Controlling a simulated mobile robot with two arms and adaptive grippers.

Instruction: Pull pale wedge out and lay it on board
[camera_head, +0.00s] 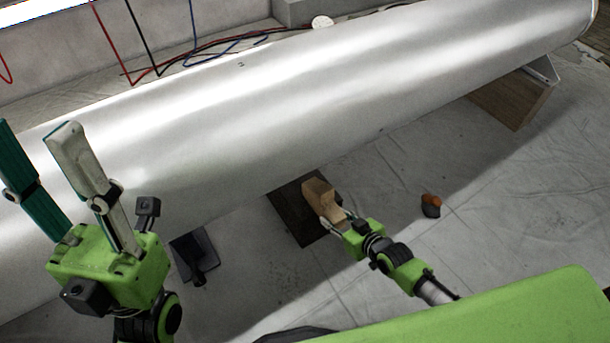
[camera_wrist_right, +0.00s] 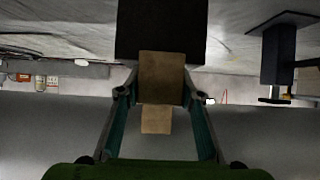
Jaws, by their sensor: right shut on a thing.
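The pale wedge (camera_head: 319,196) is a light wooden block, held over or on the dark board (camera_head: 291,207) beneath the large silver cylinder (camera_head: 330,95). My right gripper (camera_head: 336,219) is shut on the wedge. In the right wrist view the wedge (camera_wrist_right: 160,80) sits between the two fingers, with the dark board (camera_wrist_right: 160,30) behind it. I cannot tell whether the wedge touches the board. My left gripper (camera_head: 32,150) is at the left in front of the cylinder, fingers apart and empty.
A wooden block with a metal bracket (camera_head: 512,98) supports the cylinder at the right. A dark stand (camera_head: 195,256) is left of the board. A small orange and black object (camera_head: 431,205) lies on the sheeted floor to the right. Thin cables (camera_head: 200,55) lie behind the cylinder.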

